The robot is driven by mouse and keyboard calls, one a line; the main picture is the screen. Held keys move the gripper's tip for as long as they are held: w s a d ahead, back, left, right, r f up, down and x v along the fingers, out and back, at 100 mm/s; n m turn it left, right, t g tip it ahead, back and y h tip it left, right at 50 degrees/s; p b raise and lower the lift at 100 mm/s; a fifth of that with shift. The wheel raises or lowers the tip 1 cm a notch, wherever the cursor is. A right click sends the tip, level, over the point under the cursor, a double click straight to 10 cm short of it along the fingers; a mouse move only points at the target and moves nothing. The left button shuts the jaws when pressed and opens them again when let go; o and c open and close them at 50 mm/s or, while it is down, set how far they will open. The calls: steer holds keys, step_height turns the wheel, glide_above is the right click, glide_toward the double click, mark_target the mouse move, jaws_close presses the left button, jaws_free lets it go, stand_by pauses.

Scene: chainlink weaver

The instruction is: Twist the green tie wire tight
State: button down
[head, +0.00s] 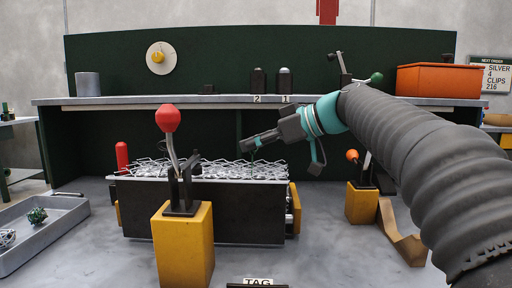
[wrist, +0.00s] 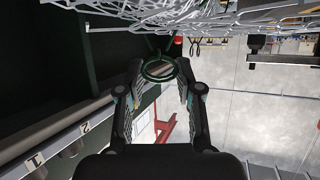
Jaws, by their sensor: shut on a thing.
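My gripper (head: 248,146) reaches in from the right, its fingers just above the wire mesh (head: 222,171) on the dark bench block. In the wrist view my gripper (wrist: 160,92) is closed on the green tie wire (wrist: 143,72), which shows as a dark green loop between the fingertips. The mesh (wrist: 200,14) lies just beyond the fingertips in that view. I cannot tell how tightly the wire is twisted, or whether it touches the mesh. In the head view the wire is too small to make out clearly.
A red-knobbed lever (head: 169,118) on a yellow post (head: 184,245) stands in front of the mesh. An orange-knobbed lever (head: 352,155) is at the right. A grey tray (head: 50,238) with a green tangle (head: 37,215) lies at the left. A shelf (head: 200,100) runs behind.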

steer(key=c, duration=1.9)
jaws_free()
steer(key=shift+s+a+f+m+t+h+b, duration=0.15)
steer(key=shift+m+t+h+b, duration=0.1)
steer(key=shift+m+t+b, duration=0.3)
steer(key=shift+f+m+t+h+b, duration=0.1)
steer(key=shift+m+t+h+b, duration=0.15)
steer(key=shift+m+t+b, duration=0.25)
steer(key=shift+r+m+t+h+b, duration=0.2)
steer(key=shift+m+t+h+b, duration=0.25)
steer(key=shift+m+t+h, duration=0.45)
jaws_close()
steer(key=o, duration=1.1)
jaws_free()
steer(key=shift+o, duration=0.2)
steer(key=v, duration=1.2)
steer(key=shift+f, duration=0.1)
